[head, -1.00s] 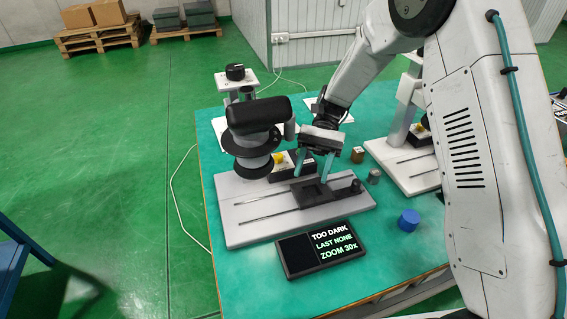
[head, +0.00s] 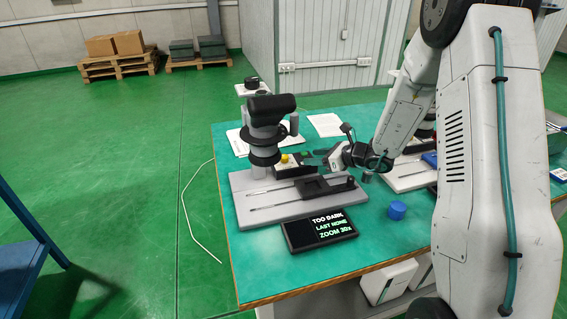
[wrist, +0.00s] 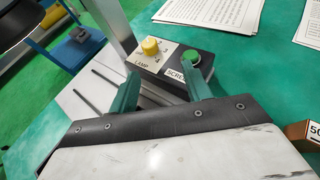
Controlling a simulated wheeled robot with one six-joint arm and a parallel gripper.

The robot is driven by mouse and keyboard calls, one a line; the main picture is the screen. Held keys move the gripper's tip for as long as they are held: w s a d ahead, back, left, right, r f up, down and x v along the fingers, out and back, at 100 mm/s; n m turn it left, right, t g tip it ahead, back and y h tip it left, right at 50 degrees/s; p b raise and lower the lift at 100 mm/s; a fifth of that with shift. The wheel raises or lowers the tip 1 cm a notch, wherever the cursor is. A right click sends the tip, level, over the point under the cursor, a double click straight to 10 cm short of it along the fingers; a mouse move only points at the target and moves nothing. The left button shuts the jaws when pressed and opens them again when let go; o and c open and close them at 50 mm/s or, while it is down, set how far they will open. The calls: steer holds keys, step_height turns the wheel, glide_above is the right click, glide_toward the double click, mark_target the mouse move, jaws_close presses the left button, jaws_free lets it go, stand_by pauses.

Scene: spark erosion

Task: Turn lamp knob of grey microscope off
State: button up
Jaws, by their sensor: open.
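The grey microscope (head: 264,152) stands on its flat base (head: 247,207) at the left of the green table. Its yellow lamp knob (head: 285,158) sits on a dark control box behind the stage. In the wrist view the lamp knob (wrist: 150,46) is unobstructed, above the printed word LAMP, with a green knob or button (wrist: 194,58) to its right. My gripper (head: 312,160) is to the right of the box and points left towards it. In the wrist view my gripper (wrist: 161,76) is open and empty; its teal fingers are apart, with the lamp knob beyond them.
A black display (head: 319,229) in front reads TOO DARK, LAST NONE, ZOOM 30x. A blue cap (head: 397,210) lies right of it. The dark stage (head: 325,186) is close below my gripper. Paper sheets (head: 325,124) lie behind. A second microscope is partly hidden by my arm.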

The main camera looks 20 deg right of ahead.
mark_target(291, 164)
steer(key=shift+y, duration=0.3)
steer(key=x, duration=0.2)
steer(key=a+x, duration=0.1)
steer(key=x, duration=0.2)
steer(key=s+x, duration=0.1)
steer(key=x, duration=0.1)
steer(key=shift+w+a+r, duration=0.1)
steer(key=shift+w+a, duration=0.2)
steer(key=shift+a, duration=0.1)
steer(key=shift+w+a, duration=0.25)
steer(key=shift+w, duration=0.1)
steer(key=c, duration=1)
steer(key=shift+a, duration=0.25)
steer(key=shift+d+n+g, duration=0.25)
steer(key=shift+n+g, duration=0.05)
steer(key=shift+n, duration=0.2)
